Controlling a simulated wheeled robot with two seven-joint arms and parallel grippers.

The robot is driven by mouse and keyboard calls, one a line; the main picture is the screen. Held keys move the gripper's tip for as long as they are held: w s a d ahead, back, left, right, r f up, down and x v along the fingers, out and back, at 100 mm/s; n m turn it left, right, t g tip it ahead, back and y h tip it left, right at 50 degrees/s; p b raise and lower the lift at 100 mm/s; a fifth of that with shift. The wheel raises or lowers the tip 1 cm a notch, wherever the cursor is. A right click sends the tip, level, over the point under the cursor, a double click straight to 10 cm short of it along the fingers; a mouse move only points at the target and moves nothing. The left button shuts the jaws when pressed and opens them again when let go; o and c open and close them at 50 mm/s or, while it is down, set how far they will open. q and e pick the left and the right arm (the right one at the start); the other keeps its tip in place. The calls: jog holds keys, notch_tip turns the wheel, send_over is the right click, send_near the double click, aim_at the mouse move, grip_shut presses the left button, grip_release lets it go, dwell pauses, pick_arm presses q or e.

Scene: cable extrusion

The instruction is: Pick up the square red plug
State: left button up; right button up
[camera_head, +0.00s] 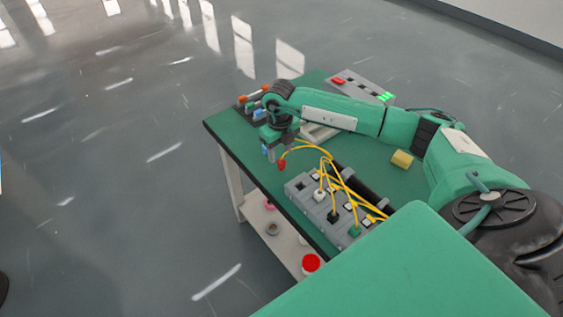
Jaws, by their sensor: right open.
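A red plug (282,165) shows at the end of a yellow cable on the near left part of the green table (232,140). It is too small to tell its exact shape. My right gripper (268,154) is open, pointing down just left of and slightly above the plug. I cannot tell whether they touch. A grey socket box (302,190) stands right of the plug, with white, black and green plugs on yellow cables in it. My left gripper is not in view.
A rack with small coloured items (243,101) stands behind my gripper. A grey panel with red and green lights (363,86) lies at the back. A yellow block (402,159) lies at the right. A shelf under the table holds a red-topped container (311,263).

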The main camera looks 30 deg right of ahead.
aim_at(282, 160)
jog(key=shift+f, duration=0.45)
jog(key=f, duration=0.1)
jog(key=f+p, duration=0.1)
jog(key=f, duration=0.2)
jog(key=shift+w+d+f, duration=0.1)
jog(key=shift+d+f, duration=0.15)
jog(key=shift+d, duration=0.1)
jog(key=shift+f, duration=0.15)
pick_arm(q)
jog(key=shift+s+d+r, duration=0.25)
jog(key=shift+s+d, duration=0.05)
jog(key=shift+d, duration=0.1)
pick_arm(e)
grip_shut()
